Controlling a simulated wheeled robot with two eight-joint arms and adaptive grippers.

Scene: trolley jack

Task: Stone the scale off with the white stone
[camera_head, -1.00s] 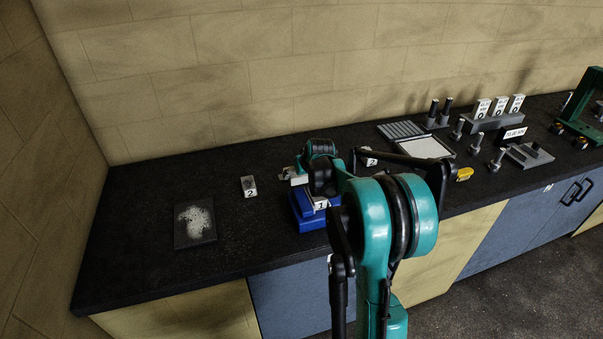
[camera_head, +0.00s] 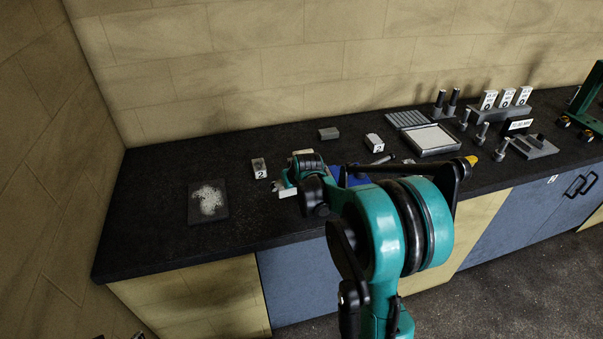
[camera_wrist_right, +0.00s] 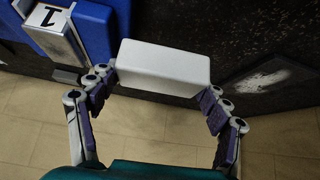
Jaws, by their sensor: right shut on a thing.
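The white stone (camera_wrist_right: 165,68) is a pale rectangular block. My right gripper (camera_wrist_right: 160,88) is shut on it, with one finger at each end. In the head view my right gripper (camera_head: 290,184) hangs over the bench, between the blue block and the dark plate, with a bit of white showing at it. The scale is a speckled white patch (camera_head: 208,199) on a dark square plate (camera_head: 194,217) at the bench's left end. The patch also shows in the right wrist view (camera_wrist_right: 268,77), right of the stone and apart from it. My left gripper is out of view.
The blue block (camera_wrist_right: 92,25), with a piece marked 1 (camera_wrist_right: 55,32), is partly hidden by my arm in the head view. Other blocks, trays and posts fill the right. Bench around the plate is clear.

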